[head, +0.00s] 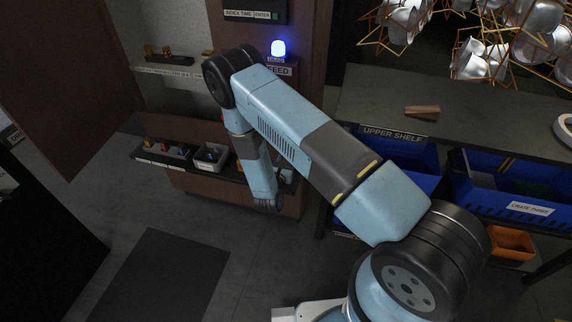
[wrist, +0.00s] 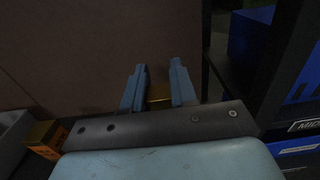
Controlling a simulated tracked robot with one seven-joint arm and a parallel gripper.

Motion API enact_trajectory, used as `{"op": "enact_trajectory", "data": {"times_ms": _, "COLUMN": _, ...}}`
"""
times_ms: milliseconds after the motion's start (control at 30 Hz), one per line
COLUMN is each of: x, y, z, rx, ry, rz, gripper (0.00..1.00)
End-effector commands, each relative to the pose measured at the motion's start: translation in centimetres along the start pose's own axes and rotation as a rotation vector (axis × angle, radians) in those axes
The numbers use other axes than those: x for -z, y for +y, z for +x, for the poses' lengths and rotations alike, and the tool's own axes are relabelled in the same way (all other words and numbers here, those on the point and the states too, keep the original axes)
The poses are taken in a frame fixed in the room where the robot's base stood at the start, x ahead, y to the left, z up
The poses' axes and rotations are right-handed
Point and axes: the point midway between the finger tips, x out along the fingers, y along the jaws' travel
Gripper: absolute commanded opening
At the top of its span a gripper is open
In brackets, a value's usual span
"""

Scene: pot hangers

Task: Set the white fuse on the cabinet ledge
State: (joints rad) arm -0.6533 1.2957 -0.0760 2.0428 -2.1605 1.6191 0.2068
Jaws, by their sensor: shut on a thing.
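My gripper shows in the wrist view (wrist: 158,78), its two blue-grey fingers closed around a small brass-coloured piece (wrist: 159,95). Only part of this piece shows; I see no white on it and cannot tell whether it is the white fuse. In the head view, my forearm points down in front of the cabinet, and the fingers and held piece cannot be made out. The cabinet's upper ledge (head: 165,70) is a pale labelled shelf at the left, with a few small dark and brass-coloured pieces on it. A lower ledge (head: 216,177) carries small bins.
A labelled grey bin (head: 163,153) holds small coloured pieces; a second bin (head: 211,158) stands beside it. An open brown door (head: 62,80) is at the left. A blue light (head: 278,48) glows on the cabinet. A dark table (head: 475,120) and blue crates (head: 509,183) are at the right.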

Motion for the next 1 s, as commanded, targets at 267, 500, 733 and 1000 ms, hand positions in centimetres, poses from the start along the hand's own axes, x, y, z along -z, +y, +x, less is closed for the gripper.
{"op": "enact_trajectory", "data": {"times_ms": 267, "x": 1.6, "y": 0.0, "z": 0.8, "rx": 0.0, "ry": 0.001, "rz": 0.0, "gripper": 0.0}}
{"op": "enact_trajectory", "data": {"times_ms": 500, "x": 4.0, "y": 0.0, "z": 0.8, "rx": 0.0, "ry": 0.0, "rz": 0.0, "gripper": 0.0}}
{"op": "enact_trajectory", "data": {"times_ms": 733, "x": 4.0, "y": 0.1, "z": 0.8, "rx": -0.001, "ry": 0.0, "rz": 0.001, "gripper": 0.0}}
{"op": "enact_trajectory", "data": {"times_ms": 1000, "x": 4.1, "y": 0.1, "z": 0.8, "rx": -0.001, "ry": 0.0, "rz": 0.0, "gripper": 0.43}}
